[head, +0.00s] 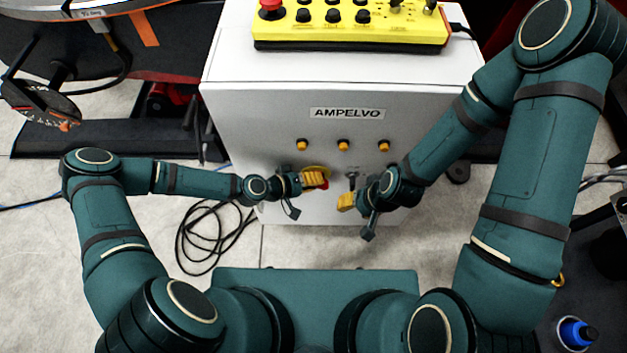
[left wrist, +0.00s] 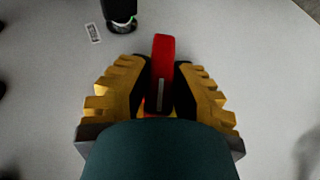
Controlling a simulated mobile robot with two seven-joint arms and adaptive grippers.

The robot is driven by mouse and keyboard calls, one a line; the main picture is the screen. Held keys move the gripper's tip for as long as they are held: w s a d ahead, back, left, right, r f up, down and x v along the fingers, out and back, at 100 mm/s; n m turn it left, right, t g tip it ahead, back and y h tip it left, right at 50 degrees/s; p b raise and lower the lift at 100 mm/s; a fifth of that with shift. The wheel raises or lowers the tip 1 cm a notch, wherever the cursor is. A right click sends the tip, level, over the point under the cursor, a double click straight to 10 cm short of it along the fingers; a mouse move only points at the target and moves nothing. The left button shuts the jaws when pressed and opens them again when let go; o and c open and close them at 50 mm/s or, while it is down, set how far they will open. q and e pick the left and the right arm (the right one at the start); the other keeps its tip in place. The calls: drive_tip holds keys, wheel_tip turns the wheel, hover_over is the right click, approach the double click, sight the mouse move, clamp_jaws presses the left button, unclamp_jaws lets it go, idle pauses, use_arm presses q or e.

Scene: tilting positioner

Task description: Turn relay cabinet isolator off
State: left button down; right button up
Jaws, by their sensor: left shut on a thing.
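The relay cabinet (head: 270,130) stands in front of me, light grey with an AMPELVO label. On its lower front is the isolator, with a red handle (head: 325,184) over a yellow plate (head: 318,169). My left gripper (head: 316,181) is at the isolator. In the left wrist view the yellow fingers of my left gripper (left wrist: 162,95) are shut on the red handle (left wrist: 163,60), which stands out between them with a pale mark on its face. My right gripper (head: 346,201) is just to the right, in front of the cabinet; its opening is too small to judge.
Three orange buttons (head: 343,145) sit above the isolator. A dark switch (head: 352,178) is beside it, close to my right gripper. A yellow control box (head: 350,25) with a red button lies on the cabinet top. Coiled black cable (head: 205,240) lies on the floor at left.

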use_arm(q)
drive_tip(key=n+h, duration=0.1)
drive_tip(key=h, duration=0.1)
drive_tip(key=shift+f+t+h, duration=0.15)
drive_tip(key=shift+t+h, duration=0.25)
drive_tip(key=shift+f+n+t+h, duration=0.1)
drive_tip(key=shift+n+t+h, duration=0.25)
drive_tip(key=shift+h, duration=0.85)
drive_tip(key=shift+s+d+h, duration=0.1)
drive_tip(key=shift+h, duration=0.2)
drive_tip(key=c, duration=0.8)
unclamp_jaws()
drive_tip(key=v, duration=1.2)
